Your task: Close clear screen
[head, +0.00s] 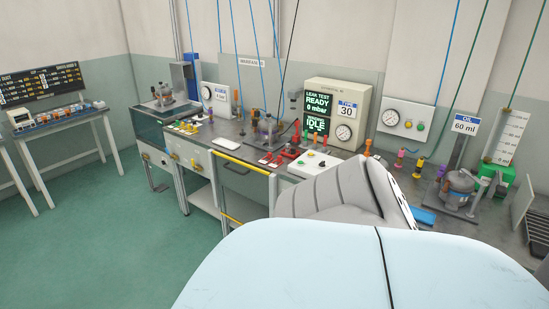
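The clear screen is hard to make out. Neither of my grippers is in view. A pale blue part of my own body fills the bottom of the view, with a ribbed grey part above it, hiding part of the bench front.
The long bench (228,130) runs along the wall. It carries a leak test panel (334,108), several coloured-handled tools, a gauge panel (405,120) and a compressor (459,186) by the oil sign (466,124). A side table (56,129) stands left. The green floor (120,220) between is clear.

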